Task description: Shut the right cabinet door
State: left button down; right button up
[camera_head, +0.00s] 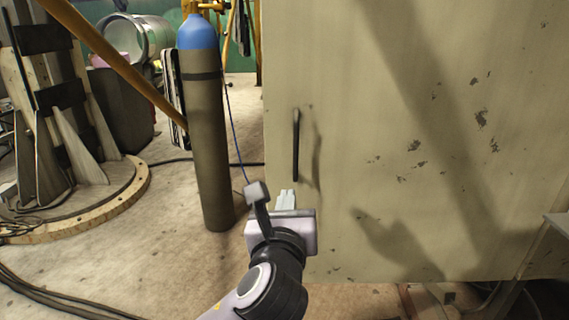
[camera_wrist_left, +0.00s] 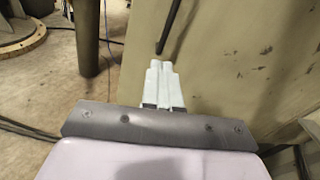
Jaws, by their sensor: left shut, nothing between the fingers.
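A large beige cabinet door (camera_head: 400,130) with chipped paint fills the right half of the head view, and it also shows in the left wrist view (camera_wrist_left: 240,60). Its black vertical handle (camera_head: 296,145) is near its left edge; the handle's lower part shows in the left wrist view (camera_wrist_left: 168,25). My left gripper (camera_head: 287,193) is shut and empty, its white fingers just below the handle in the picture. The fingers also show in the left wrist view (camera_wrist_left: 160,66). I cannot tell whether they touch the door. The cabinet's inside is hidden. My right gripper is out of view.
A gas cylinder with a blue top (camera_head: 205,130) stands left of the door. A wooden structure on a round base (camera_head: 125,195) is at far left. Black cables (camera_head: 55,300) lie on the floor. Bare floor (camera_head: 150,250) lies between.

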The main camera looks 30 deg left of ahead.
pick_arm(q)
notch_tip(320, 180, up, 2)
jog(key=y, duration=0.1)
send_near(285, 149)
jog(key=shift+m, duration=0.4)
jog(key=x, duration=0.6)
jog(key=shift+w+a+b, duration=0.2)
jog(key=shift+w+b, duration=0.15)
